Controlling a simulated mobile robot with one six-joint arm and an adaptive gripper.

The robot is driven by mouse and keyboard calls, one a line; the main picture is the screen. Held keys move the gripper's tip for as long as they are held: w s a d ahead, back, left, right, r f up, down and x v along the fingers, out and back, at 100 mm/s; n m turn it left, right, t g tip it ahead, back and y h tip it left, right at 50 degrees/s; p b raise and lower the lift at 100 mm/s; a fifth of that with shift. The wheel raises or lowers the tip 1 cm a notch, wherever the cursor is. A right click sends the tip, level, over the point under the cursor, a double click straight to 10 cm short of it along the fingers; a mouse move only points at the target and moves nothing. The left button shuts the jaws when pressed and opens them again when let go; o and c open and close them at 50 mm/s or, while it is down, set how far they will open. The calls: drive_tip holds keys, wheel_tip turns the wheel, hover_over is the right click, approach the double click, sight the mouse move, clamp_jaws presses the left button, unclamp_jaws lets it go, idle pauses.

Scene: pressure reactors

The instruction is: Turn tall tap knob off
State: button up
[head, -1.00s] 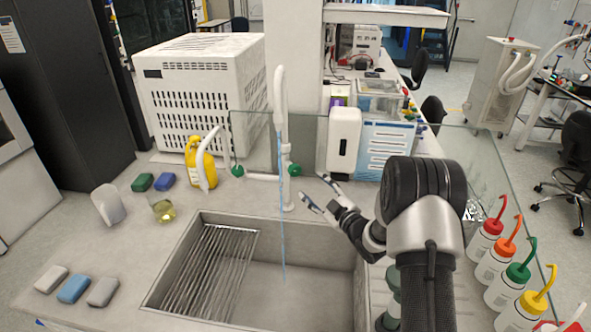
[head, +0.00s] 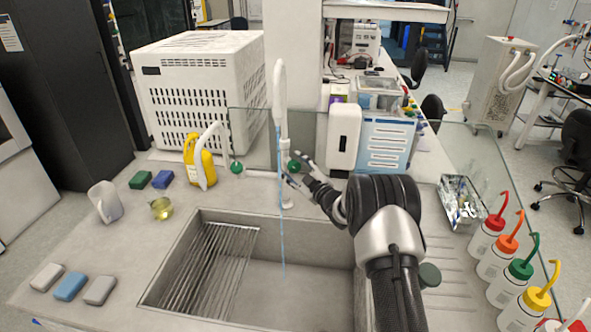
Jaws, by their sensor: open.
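The tall white tap (head: 280,100) stands behind the sink, with a thin blue stream of water (head: 281,225) falling from its spout into the basin. A green knob (head: 295,166) sits on the right side of the tall tap. My gripper (head: 294,171) is open, its fingertips at the green knob, one finger above and one below it in the picture. Whether the fingers touch the knob I cannot tell. A second, shorter white tap (head: 217,129) with its own green knob (head: 237,167) stands to the left.
The sink (head: 330,228) holds a wire rack (head: 205,265) on its left. A white dispenser (head: 343,140) and a glass screen (head: 255,140) stand close behind the tap. Several wash bottles (head: 508,257) line the right side; a metal tray (head: 461,200) lies behind them.

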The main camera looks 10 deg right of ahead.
drive_tip(key=shift+c, duration=0.6)
drive_tip(key=c, duration=1)
drive_tip(key=shift+o, duration=0.2)
drive_tip(key=shift+m, duration=0.3)
drive_tip(key=m+b, duration=0.1)
drive_tip(key=m, duration=0.3)
drive_tip(key=shift+s+a+m, duration=0.1)
drive_tip(key=shift+m, duration=2.5)
drive_tip(key=o, duration=1.1)
